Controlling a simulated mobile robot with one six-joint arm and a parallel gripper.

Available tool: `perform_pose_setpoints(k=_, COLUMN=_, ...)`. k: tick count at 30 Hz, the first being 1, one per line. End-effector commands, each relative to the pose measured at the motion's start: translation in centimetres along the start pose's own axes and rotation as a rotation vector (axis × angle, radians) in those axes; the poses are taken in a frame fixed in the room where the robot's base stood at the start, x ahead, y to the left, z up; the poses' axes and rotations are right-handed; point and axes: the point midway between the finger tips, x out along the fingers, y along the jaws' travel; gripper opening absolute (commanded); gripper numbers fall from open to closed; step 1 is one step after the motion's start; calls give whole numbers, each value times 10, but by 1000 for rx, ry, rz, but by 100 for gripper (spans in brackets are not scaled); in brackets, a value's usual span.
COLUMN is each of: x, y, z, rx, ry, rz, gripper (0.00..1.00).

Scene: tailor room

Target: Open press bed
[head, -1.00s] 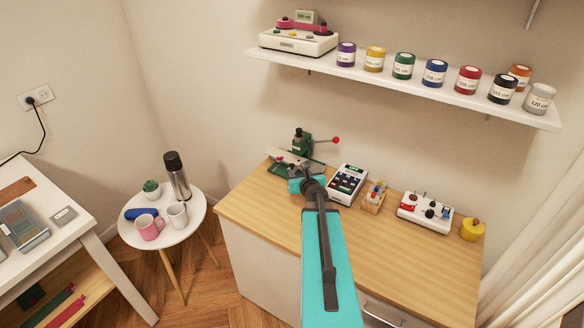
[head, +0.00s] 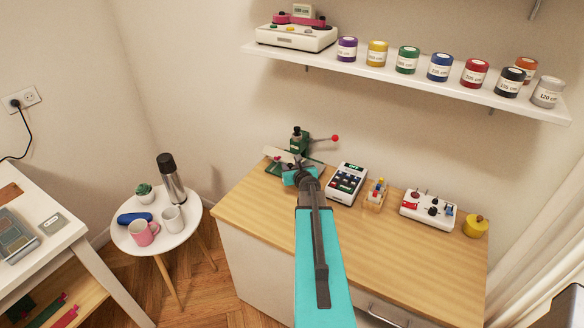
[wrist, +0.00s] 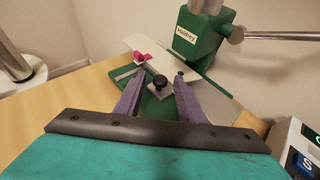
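The green press (head: 300,141) stands at the back left of the wooden cabinet top, with a lever ending in a red knob (head: 335,138). In the wrist view, its green body (wrist: 203,30) carries a label and a metal bar. Below it are a pale plate (wrist: 140,45), a pink piece (wrist: 143,58), and a black knob (wrist: 160,81) on a metal block over a green base. My gripper (wrist: 158,82) is open, its purple fingers apart on either side of the black knob. I cannot tell whether they touch it.
A keypad device (head: 346,184), a small bottle rack (head: 375,195), a white switch box (head: 428,210) and a yellow pot (head: 475,225) stand right of the press. A wall shelf (head: 400,82) hangs above. A round table (head: 140,240) with a flask stands left.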

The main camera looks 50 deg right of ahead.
Motion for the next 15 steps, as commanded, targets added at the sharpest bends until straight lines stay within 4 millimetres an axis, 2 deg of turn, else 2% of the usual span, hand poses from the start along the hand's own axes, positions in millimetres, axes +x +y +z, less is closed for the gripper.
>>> perform_pose_setpoints(k=2, x=0, y=-1, z=0, rx=0, ry=0, rz=-1, gripper=36)
perform_pose_setpoints(k=9, x=0, y=-1, z=0, rx=1, ry=0, rz=-1, gripper=0)
perform_pose_setpoints(k=15, x=-1, y=-1, z=0, rx=1, ry=0, rz=-2, gripper=0)
